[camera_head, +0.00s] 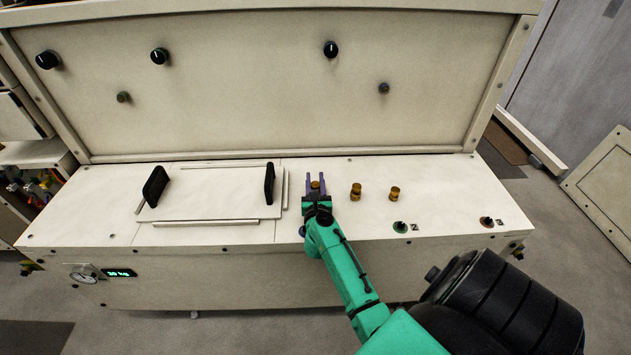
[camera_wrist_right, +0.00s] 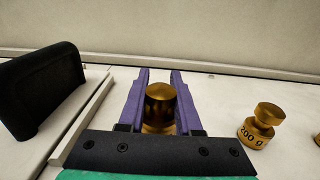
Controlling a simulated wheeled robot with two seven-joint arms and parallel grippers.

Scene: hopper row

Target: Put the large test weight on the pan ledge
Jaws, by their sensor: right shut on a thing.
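My right gripper (camera_head: 316,180) has its purple fingers shut on a brass weight (camera_wrist_right: 160,103), with one finger on each side of its knob. Its lower part is partly hidden by my gripper, and no label on it shows. In the head view this weight (camera_head: 315,185) is at the counter surface or just above it; I cannot tell which. A flat pale pan (camera_head: 205,207) with raised strips and two black handles lies left of my gripper. I cannot tell which part of it is the pan ledge. My left gripper is out of view.
Two other brass weights stand to the right, a middle one (camera_head: 356,192) marked 200 g in the wrist view (camera_wrist_right: 257,128) and a right one (camera_head: 394,193). The nearer black handle (camera_head: 269,184) stands upright between pan and gripper. A tall panel (camera_head: 270,80) rises behind.

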